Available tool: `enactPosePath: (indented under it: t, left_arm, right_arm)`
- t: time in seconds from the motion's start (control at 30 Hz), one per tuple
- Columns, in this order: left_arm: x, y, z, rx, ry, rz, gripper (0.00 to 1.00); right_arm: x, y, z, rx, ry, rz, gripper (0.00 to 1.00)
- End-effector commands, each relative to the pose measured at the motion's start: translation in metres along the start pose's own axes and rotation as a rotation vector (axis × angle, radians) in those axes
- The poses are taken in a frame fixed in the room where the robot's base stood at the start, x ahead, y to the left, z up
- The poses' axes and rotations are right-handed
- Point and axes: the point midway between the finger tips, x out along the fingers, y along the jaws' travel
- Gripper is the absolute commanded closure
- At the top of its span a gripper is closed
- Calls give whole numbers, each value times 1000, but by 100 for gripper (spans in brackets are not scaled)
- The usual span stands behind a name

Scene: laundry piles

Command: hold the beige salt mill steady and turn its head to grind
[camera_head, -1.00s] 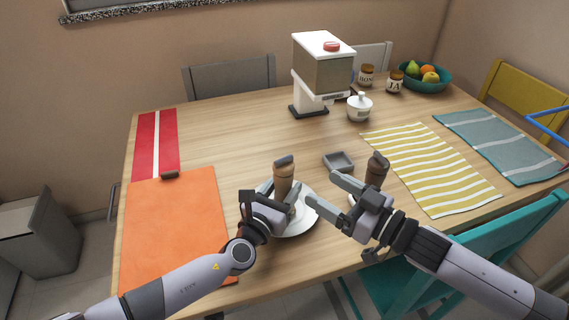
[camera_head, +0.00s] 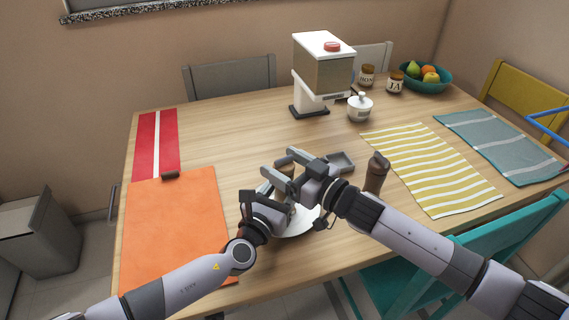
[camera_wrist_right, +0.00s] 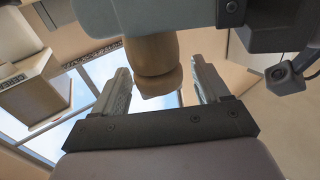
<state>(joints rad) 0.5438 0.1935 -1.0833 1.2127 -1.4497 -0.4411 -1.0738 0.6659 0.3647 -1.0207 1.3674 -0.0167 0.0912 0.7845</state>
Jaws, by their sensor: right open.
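The beige salt mill (camera_head: 284,184) stands upright over a white plate (camera_head: 298,226), partly hidden by my grippers. My left gripper (camera_head: 279,200) is closed around its lower body. My right gripper (camera_head: 279,164) is open at the mill's head, with a finger on either side. In the right wrist view the mill's brown head (camera_wrist_right: 157,82) lies between the two open fingers of my right gripper (camera_wrist_right: 161,80), with gaps visible on both sides. A darker brown mill (camera_head: 376,175) stands to the right.
A small grey dish (camera_head: 343,161) sits just behind my right gripper. A white dispenser (camera_head: 308,95), a white sugar pot (camera_head: 359,108), jars and a teal fruit bowl (camera_head: 424,79) stand farther back. An orange placemat (camera_head: 172,225) lies left, a yellow striped cloth (camera_head: 430,165) right.

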Motion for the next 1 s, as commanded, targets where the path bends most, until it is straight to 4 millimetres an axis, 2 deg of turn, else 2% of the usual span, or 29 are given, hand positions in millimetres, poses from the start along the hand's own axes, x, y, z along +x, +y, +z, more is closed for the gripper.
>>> enactPosePath:
  t: [0.3, 0.33, 0.47, 0.5, 0.73, 1.0]
  left_arm:
    - [-1, 2, -4, 2, 7, 2, 89]
    - [-1, 2, -4, 2, 7, 2, 89]
    - [-1, 2, -4, 2, 7, 2, 89]
    - [-1, 2, -4, 2, 7, 2, 89]
    - [-1, 2, -4, 2, 7, 2, 89]
    - [-1, 1, -3, 1, 7, 1, 89]
  right_arm:
    - [2, 0, 0, 0, 0, -1, 25]
    - [2, 0, 0, 0, 0, -1, 28]
    - [2, 0, 0, 0, 0, -1, 71]
    - [2, 0, 0, 0, 0, -1, 76]
    - [3, -3, 0, 2, 5, 22, 76]
    - [5, -6, -2, 4, 12, 161, 76]
